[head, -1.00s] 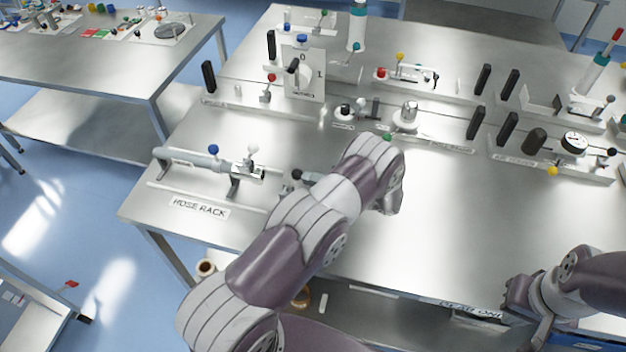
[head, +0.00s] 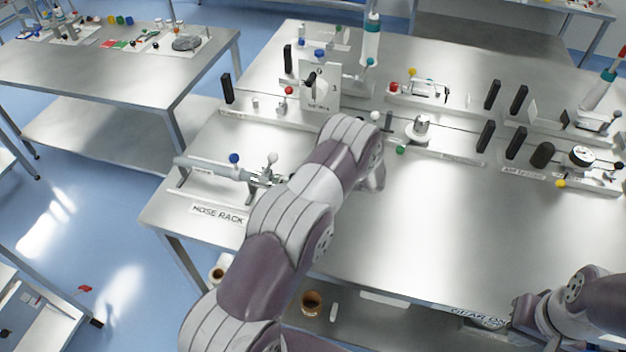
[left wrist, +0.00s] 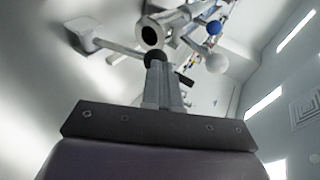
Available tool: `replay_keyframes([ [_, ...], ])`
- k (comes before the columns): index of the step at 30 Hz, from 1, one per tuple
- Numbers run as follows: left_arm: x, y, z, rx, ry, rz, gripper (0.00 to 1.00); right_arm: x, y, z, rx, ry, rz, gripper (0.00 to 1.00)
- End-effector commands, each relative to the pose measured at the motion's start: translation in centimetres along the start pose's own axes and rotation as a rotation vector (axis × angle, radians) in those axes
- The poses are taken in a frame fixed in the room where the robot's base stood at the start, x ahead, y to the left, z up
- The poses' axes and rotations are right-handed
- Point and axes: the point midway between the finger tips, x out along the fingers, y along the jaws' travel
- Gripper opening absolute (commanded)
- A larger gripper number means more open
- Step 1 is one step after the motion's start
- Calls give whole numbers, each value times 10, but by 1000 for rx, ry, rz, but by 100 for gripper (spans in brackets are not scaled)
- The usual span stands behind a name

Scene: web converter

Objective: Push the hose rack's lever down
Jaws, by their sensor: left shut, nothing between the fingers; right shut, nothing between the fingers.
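The hose rack stands at the front left of the bench in the head view, with a grey tube (head: 205,166), a blue knob (head: 234,158) and a white-ball lever (head: 272,159) standing up. Its right end is hidden behind my left arm. In the left wrist view my left gripper (left wrist: 158,72) is shut and empty. A black ball (left wrist: 154,57) lies right at its fingertips; I cannot tell whether they touch. Beyond are the tube's open end (left wrist: 150,35), the blue knob (left wrist: 214,28) and the white ball (left wrist: 217,63). My right gripper (head: 521,312) is shut at the bench's front right.
The HOSE RACK label (head: 217,215) lies in front of the rack. The bench's middle right (head: 450,220) is clear. Another bench (head: 100,75) stands at left.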

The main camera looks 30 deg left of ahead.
Motion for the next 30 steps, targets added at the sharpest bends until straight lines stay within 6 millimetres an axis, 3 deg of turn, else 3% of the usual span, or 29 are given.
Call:
replay_keyframes([
  [12, 15, -10, 3, -2, 1, -1, 0, -2, 0, 0, 0, 0, 0, 0],
  [30, 15, -14, 4, -2, 0, -1, 0, -6, 0, 0, 0, 0, 0, 0],
])
